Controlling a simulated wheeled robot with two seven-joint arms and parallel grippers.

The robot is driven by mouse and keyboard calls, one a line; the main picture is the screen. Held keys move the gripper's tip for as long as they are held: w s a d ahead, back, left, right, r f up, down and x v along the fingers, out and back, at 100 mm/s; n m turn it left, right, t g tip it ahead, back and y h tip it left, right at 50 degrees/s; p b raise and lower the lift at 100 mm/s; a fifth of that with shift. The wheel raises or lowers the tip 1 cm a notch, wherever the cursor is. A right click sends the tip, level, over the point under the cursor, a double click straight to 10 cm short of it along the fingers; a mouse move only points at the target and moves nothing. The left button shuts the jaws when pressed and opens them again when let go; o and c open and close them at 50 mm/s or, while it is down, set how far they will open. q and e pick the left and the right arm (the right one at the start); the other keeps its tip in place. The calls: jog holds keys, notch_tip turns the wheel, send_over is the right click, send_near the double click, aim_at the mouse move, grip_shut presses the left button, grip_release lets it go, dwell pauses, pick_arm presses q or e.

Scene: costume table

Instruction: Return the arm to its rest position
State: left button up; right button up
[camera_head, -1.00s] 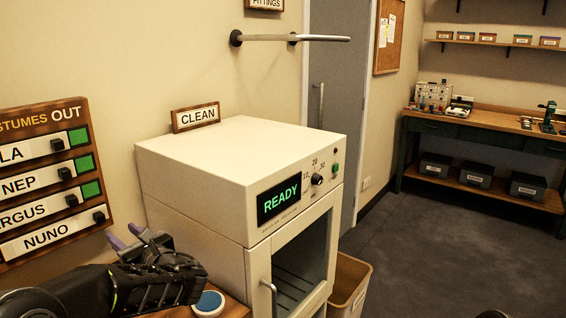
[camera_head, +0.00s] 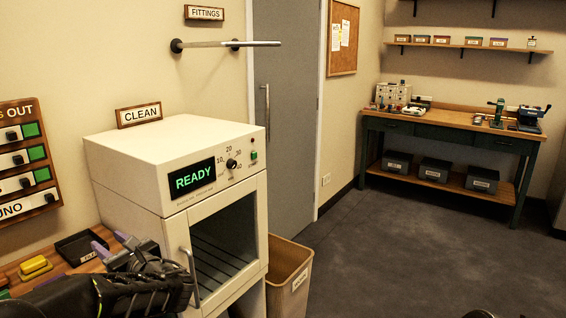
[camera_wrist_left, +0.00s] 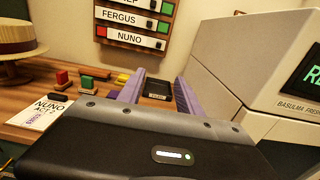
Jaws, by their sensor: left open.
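My left arm (camera_head: 120,296) is dark and reaches in low at the left of the head view. My left gripper (camera_head: 108,243) has purple fingers spread apart with nothing between them, in front of the white cabinet's left side. In the left wrist view the open gripper (camera_wrist_left: 160,76) points over the wooden table (camera_wrist_left: 88,80), toward a small black tray (camera_wrist_left: 158,89) beyond the fingertips. The tray (camera_head: 82,248) also shows beside the gripper in the head view.
The white cabinet (camera_head: 140,150) reads READY, close by the left arm. A bin (camera_head: 288,270) stands beside it. Open floor (camera_head: 400,250) lies right, before a workbench (camera_head: 450,122).

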pick_arm(q)
jog(key=s+d+f+n+g+h, duration=0.2)
jog(key=s+d+f+n+h, duration=0.15)
jog(key=d+f, duration=0.5)
jog(key=s+d+f+n+g+h, duration=0.25)
jog(key=d+f+h, duration=0.25)
jog(key=f, duration=0.7)
jog(key=s+d+f+n+g+h, duration=0.2)
jog(key=s+d+f+h, duration=0.3)
jog(key=f, duration=0.6)
jog(key=s+d+f+n+g+h, duration=0.1)
jog(key=s+d+f+n+h, duration=0.2)
jog(key=s+d+f+n, duration=0.3)
jog(key=s+d+f+n+g+h, duration=0.1)
jog(key=s+d+f+n+h, duration=0.2)
jog(key=d, duration=0.5)
jog(key=s+f+n, duration=0.4)
jog(key=s+n, duration=0.1)
jog(key=s, duration=0.3)
jog(key=s+f+n+g, duration=0.1)
jog(key=s+f+n, duration=0.2)
jog(key=s, duration=0.5)
jog(key=shift+s+d+f+n, duration=0.3)
jog(key=shift+d+f+n, duration=0.1)
jog(key=shift+n, duration=0.5)
jog(key=shift+y, duration=0.25)
